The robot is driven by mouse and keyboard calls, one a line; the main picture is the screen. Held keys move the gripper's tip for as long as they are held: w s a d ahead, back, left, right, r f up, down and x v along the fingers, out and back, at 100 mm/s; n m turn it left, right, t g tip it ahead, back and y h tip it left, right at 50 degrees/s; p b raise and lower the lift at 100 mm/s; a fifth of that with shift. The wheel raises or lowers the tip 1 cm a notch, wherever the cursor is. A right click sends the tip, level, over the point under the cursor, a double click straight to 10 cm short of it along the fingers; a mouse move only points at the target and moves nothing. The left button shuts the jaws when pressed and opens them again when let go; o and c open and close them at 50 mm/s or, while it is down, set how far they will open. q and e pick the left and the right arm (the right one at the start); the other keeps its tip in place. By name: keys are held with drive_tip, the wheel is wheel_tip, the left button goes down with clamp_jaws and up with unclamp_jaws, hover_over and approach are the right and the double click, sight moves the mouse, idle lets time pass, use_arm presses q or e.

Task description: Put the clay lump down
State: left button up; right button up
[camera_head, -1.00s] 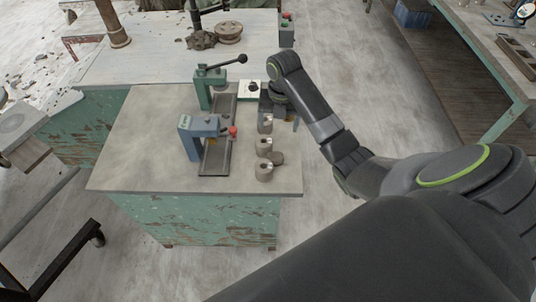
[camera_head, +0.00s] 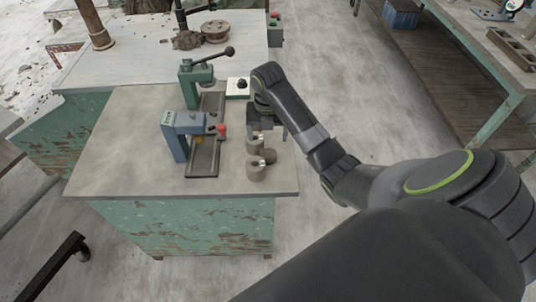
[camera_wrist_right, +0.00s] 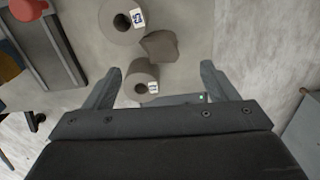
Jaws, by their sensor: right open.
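The clay lump (camera_head: 269,156) is a small brown-grey block on the bench, close beside the grey cylinders. It also shows in the right wrist view (camera_wrist_right: 159,46), ahead of the fingers, between two cylinders and to their right. I cannot tell whether it touches them. My right gripper (camera_wrist_right: 158,72) is open, with nothing held between its fingers. It appears raised above the bench; the near cylinder shows in its finger gap. In the head view its dark body (camera_head: 266,124) covers part of the far cylinder. My left gripper is out of view.
Hollow cylinders with small labels stand in a row, the near one (camera_head: 256,170) by the bench front. A blue press (camera_head: 177,124) with a red knob and a green lever press (camera_head: 190,92) stand left. The bench's left part (camera_head: 120,150) is clear. Floor lies to the right.

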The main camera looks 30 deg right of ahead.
sight(268, 152)
drive_tip(key=shift+s+f+b, duration=0.1)
drive_tip(key=shift+f+b, duration=3.05)
drive_tip(key=shift+f, duration=0.5)
drive_tip(key=shift+a+f, duration=0.1)
drive_tip(key=shift+f, duration=0.25)
drive_tip(key=shift+f+p, duration=0.3)
drive_tip(key=shift+f, duration=0.3)
drive_tip(key=c, duration=1.2)
drive_tip(key=shift+r, duration=0.15)
